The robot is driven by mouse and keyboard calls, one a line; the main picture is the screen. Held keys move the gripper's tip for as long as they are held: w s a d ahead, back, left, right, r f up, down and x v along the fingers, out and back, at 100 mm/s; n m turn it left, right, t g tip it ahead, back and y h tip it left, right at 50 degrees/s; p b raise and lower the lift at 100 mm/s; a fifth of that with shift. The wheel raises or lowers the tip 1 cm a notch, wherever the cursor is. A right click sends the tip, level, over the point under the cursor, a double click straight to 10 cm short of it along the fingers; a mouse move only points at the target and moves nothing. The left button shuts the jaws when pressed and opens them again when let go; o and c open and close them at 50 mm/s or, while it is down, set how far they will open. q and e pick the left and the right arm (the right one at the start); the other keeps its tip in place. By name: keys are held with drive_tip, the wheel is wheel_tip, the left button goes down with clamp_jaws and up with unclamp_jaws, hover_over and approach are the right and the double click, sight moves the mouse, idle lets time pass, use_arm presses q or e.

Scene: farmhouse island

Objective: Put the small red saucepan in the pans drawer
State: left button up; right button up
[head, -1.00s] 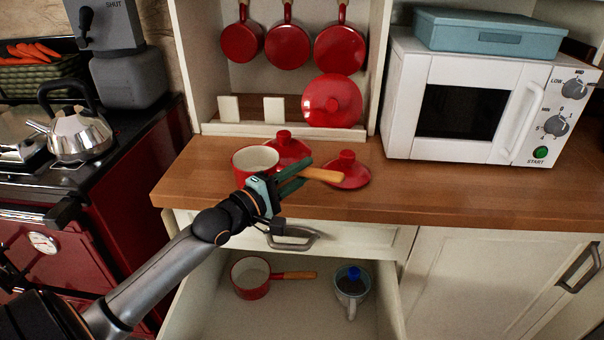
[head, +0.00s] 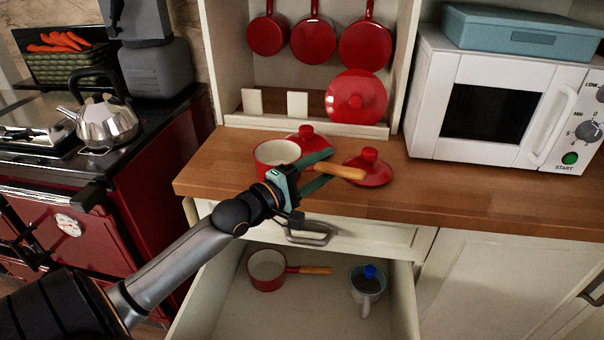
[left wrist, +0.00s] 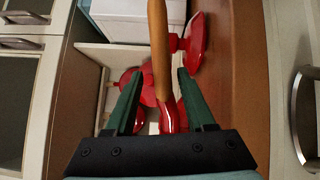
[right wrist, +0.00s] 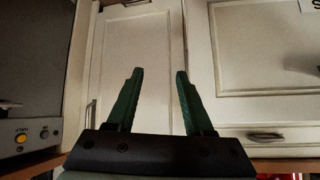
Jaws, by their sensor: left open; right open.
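A red saucepan (head: 265,155) with a cream inside and a wooden handle (head: 346,171) stands on the wooden counter. My left gripper (head: 322,167) is open at its handle. In the left wrist view the handle (left wrist: 158,45) runs between the two spread fingers (left wrist: 157,78), with a visible gap on each side. The pans drawer (head: 230,308) is pulled out below the counter. A similar red saucepan (head: 266,282) and a grey pot with a blue knob (head: 368,284) are in it. My right gripper (right wrist: 155,75) is open and empty, facing white cabinet doors.
Red lids (head: 368,170) lie beside the saucepan, and another red lid (head: 357,97) leans in the rack behind. Red pans (head: 313,42) hang above. A white microwave (head: 500,105) stands right, a stove with a kettle (head: 105,122) left. The drawer's front part is clear.

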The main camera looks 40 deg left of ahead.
use_arm(q)
drive_tip(key=s+a, duration=0.2)
drive_tip(key=s, duration=0.9)
drive_tip(key=shift+s+a+f, duration=0.15)
drive_tip(key=shift+s+f, duration=0.1)
idle(0.5)
